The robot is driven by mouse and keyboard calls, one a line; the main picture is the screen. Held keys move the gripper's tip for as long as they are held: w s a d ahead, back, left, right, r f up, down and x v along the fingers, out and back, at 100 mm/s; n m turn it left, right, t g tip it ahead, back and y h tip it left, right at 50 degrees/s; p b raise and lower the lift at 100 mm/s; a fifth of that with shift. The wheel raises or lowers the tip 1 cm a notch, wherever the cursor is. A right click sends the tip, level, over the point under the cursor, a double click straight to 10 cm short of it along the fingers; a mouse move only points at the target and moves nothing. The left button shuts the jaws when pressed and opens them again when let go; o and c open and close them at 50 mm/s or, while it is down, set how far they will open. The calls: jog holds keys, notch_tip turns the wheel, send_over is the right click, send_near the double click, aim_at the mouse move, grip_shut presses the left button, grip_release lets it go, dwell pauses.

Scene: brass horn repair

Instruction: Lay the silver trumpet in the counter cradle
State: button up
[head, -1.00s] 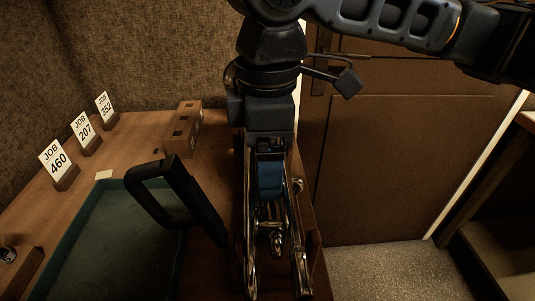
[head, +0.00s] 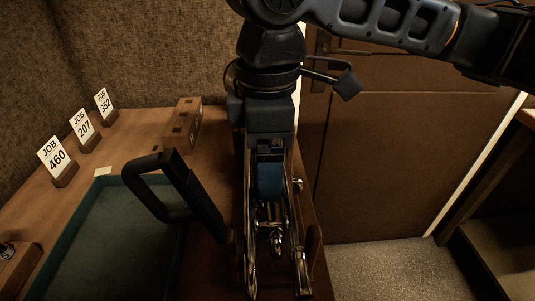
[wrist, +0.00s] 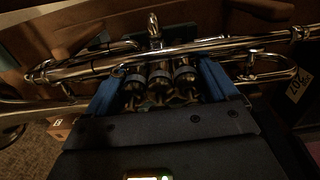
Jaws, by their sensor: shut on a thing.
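The silver trumpet (head: 275,243) hangs under my gripper (head: 270,182) in the head view, its tubing running toward the front. In the wrist view the trumpet (wrist: 160,54) lies across the picture, with its three valves between the blue finger pads of my gripper (wrist: 160,84). The gripper is shut on it around the valves. A brown upright wooden piece (head: 314,242) stands just right of the trumpet and may be part of the cradle. The rest of the cradle is hidden, and I cannot tell whether the trumpet touches it.
A teal-lined tray (head: 125,235) lies to the left, with a black loop handle (head: 180,190) at its right edge. Job cards (head: 82,126) and a wooden block (head: 183,125) stand at the back. A brown door (head: 385,150) and open floor are to the right.

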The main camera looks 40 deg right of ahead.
jog(key=o, duration=1.2)
jog(key=shift+r+p, duration=0.4)
jog(key=shift+r, duration=3.5)
